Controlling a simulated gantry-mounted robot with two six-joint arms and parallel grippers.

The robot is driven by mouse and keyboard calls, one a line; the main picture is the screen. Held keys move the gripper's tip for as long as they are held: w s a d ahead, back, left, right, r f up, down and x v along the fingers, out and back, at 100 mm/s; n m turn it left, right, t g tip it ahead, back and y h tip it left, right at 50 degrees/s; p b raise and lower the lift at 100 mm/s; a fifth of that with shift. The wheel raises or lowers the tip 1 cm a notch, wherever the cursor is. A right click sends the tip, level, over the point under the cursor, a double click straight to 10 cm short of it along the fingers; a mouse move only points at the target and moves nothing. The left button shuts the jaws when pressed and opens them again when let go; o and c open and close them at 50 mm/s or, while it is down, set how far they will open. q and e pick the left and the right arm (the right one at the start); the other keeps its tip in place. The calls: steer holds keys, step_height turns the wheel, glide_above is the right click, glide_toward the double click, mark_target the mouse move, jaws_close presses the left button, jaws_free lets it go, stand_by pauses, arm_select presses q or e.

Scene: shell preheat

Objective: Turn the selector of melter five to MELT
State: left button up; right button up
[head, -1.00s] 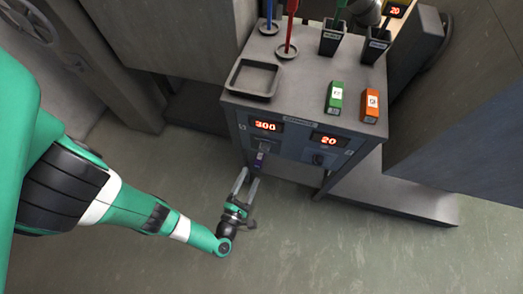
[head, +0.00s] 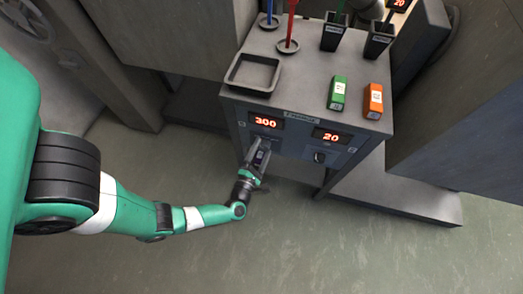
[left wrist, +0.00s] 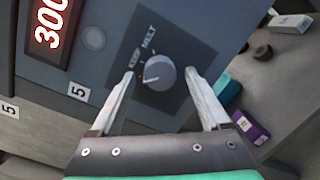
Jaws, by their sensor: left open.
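The selector of melter five (left wrist: 160,72) is a round grey knob on a dark plate marked KEEP and MELT. A red mark on the knob points left, on the KEEP side and away from MELT. In the head view the gripper hides the knob. My right gripper is not in view.
The red display above reads 300 (head: 266,123). A second display reads 20 (head: 332,137), with another knob (head: 319,157) below it. On top stand a black tray (head: 253,73), a green block (head: 338,93) and an orange block (head: 373,101). Open floor lies in front.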

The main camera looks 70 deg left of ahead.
arm_select(q)
jaws_close()
stand_by(0.3)
steer(key=m+p, duration=0.1)
steer(key=m, duration=0.1)
steer(key=m+p, duration=0.1)
steer(key=m, duration=0.1)
steer(key=shift+r+p, duration=0.25)
steer(key=shift+p, duration=0.1)
steer(key=m+g+p, duration=0.1)
steer(key=m+p, duration=0.1)
steer(key=m, duration=0.2)
steer(key=shift+r, duration=0.1)
steer(key=m+p, duration=0.1)
steer(key=m, duration=0.3)
steer(key=shift+w+d+m+g+p, duration=0.1)
steer(key=shift+m+g+p, duration=0.2)
steer(key=shift+g+p, duration=0.1)
steer(key=shift+m+g+p, duration=0.35)
steer(key=shift+m+g, duration=0.05)
steer(key=shift+m, duration=1.6)
